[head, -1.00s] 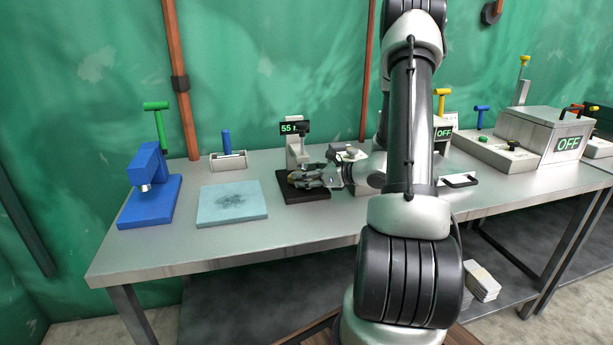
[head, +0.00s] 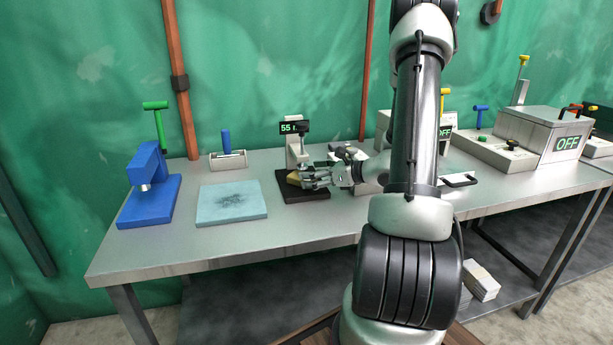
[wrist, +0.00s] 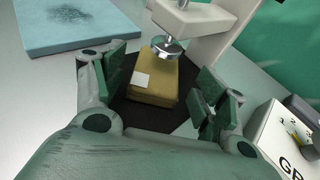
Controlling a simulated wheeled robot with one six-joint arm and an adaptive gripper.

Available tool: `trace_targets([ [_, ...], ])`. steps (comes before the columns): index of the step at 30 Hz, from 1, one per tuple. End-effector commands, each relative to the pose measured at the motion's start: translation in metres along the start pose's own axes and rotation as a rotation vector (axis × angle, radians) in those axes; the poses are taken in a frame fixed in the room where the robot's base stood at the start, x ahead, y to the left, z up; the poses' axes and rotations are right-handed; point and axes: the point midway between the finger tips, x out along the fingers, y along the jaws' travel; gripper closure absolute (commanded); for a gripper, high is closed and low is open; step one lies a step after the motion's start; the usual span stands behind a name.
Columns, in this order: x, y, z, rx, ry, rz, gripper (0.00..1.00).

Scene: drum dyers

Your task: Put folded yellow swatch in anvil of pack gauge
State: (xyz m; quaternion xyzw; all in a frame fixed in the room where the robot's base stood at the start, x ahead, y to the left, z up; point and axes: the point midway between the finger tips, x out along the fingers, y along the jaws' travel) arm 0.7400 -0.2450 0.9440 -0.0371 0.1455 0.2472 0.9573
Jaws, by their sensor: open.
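The folded yellow swatch (wrist: 155,82) lies on the dark base of the pack gauge, with a small white label on its top. The pack gauge (head: 294,150) shows a lit display reading 55. In the wrist view its round metal foot (wrist: 166,46) hangs at the swatch's far end; whether it touches the swatch I cannot tell. My gripper (wrist: 160,92) is open, with a finger on each side of the swatch and gaps between. In the head view the swatch (head: 293,178) shows just left of my fingertips, partly hidden by them.
A light blue pad (head: 232,203) and a blue press (head: 150,190) stand to the left on the metal table. A small tray with a blue handle (head: 227,157) is behind. A box marked OFF (head: 548,135) stands far right. Bare table lies in front of the gauge.

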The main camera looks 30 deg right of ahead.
Motion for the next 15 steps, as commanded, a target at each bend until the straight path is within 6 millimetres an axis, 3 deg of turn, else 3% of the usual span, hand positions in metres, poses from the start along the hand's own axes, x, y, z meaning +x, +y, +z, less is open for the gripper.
trace_targets([
  [3,-0.03,-0.001,0.001,0.001,-0.001,-0.005,0.28],
  [9,-0.07,-0.001,0.001,-0.002,-0.001,-0.003,0.28],
  [15,-0.087,0.004,0.003,-0.017,0.005,0.014,0.28],
])
